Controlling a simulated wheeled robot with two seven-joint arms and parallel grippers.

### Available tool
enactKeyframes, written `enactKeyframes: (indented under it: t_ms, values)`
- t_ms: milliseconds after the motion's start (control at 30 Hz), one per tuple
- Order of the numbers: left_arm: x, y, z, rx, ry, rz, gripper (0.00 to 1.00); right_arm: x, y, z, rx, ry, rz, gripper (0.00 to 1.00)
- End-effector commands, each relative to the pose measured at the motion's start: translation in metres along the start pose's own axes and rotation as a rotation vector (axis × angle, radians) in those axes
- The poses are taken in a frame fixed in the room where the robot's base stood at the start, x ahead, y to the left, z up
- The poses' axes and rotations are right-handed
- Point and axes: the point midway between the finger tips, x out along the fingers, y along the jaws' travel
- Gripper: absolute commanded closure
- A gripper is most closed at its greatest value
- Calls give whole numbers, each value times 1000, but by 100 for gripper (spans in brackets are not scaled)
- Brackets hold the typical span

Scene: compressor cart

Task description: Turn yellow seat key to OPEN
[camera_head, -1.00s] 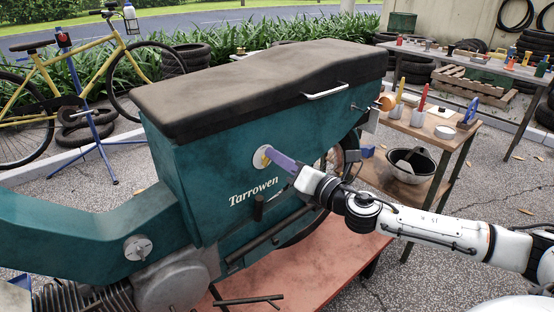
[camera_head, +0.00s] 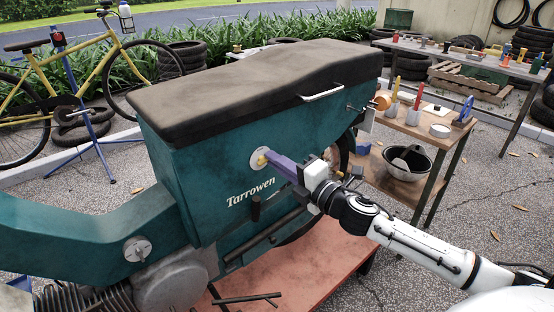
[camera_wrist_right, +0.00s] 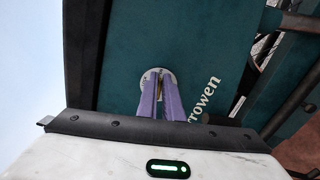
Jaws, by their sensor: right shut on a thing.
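The yellow seat key (camera_head: 262,160) sits in a round pale lock plate (camera_head: 255,163) on the teal side panel, under the black seat (camera_head: 250,90). My right gripper (camera_head: 272,163) has its purple fingers shut on the key at the lock. In the right wrist view the two purple fingers (camera_wrist_right: 161,100) reach the lock plate (camera_wrist_right: 150,80), with a bit of yellow between them. The fingers hide most of the key, and I cannot read any OPEN mark. My left gripper is not in view.
The teal scooter body with "Tarrowen" lettering (camera_head: 251,192) stands on a reddish bench (camera_head: 330,262). A chrome grab rail (camera_head: 322,92) is on the seat side.

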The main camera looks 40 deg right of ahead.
Motion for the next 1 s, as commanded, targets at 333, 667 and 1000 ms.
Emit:
enactKeyframes:
  t_ms: [333,667,1000]
  values:
    - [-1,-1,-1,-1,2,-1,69,0,-1,0,31,0,-1,100]
    - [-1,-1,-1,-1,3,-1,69,0,-1,0,29,0,-1,75]
    - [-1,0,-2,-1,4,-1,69,-2,-1,0,28,0,-1,75]
